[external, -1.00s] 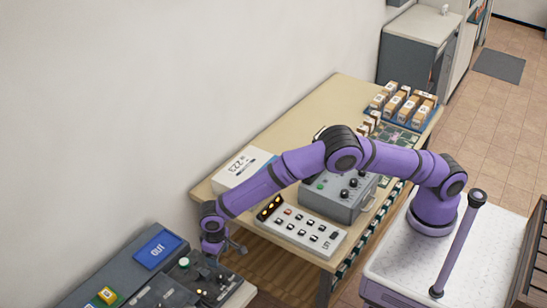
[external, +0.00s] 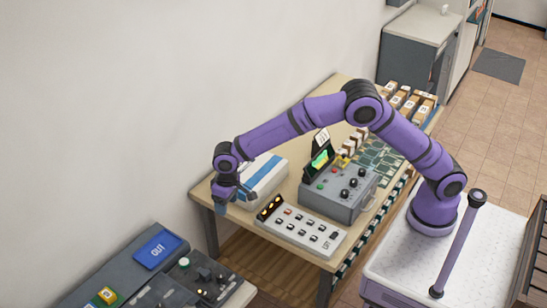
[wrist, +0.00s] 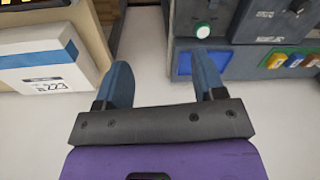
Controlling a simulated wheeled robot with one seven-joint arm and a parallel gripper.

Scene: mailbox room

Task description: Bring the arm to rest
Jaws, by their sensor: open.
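My gripper (external: 222,205) hangs at the left end of the wooden table, its fingers pointing down beside the white box. My arm arches over the table from its base at the right. In the wrist view the two blue fingers of my gripper (wrist: 164,75) stand wide apart with nothing between them.
A white box with a blue stripe (external: 266,176) sits close by on the table; a grey control box (external: 340,203) and a button panel (external: 300,232) stand further right. A grey console with a blue OUT panel (external: 157,250) is below left.

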